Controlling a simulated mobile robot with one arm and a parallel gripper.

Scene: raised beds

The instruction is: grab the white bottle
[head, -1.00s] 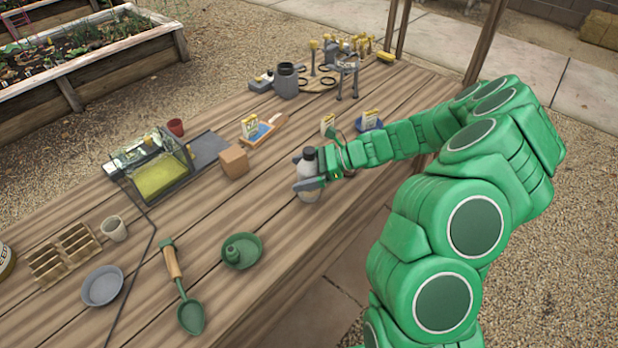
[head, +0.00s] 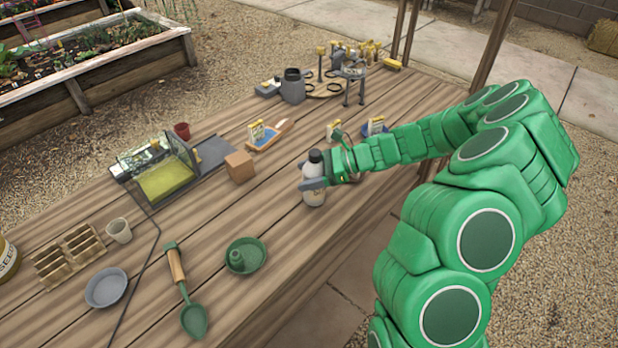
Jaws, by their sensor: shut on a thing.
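The white bottle (head: 313,196) with a dark cap stands upright at the table's right side in the head view. My gripper (head: 314,183) reaches it from the right and is shut around its upper body, below the cap. One grey finger crosses the front of the bottle and hides part of it. The bottle's base looks to be at the table top; I cannot tell whether it is lifted.
A cardboard-brown block (head: 240,166) stands left of the bottle. A green saucer (head: 262,262) and a trowel (head: 193,318) lie nearer the front. Seed packets (head: 333,130) stand behind my wrist. The wood between block and bottle is clear.

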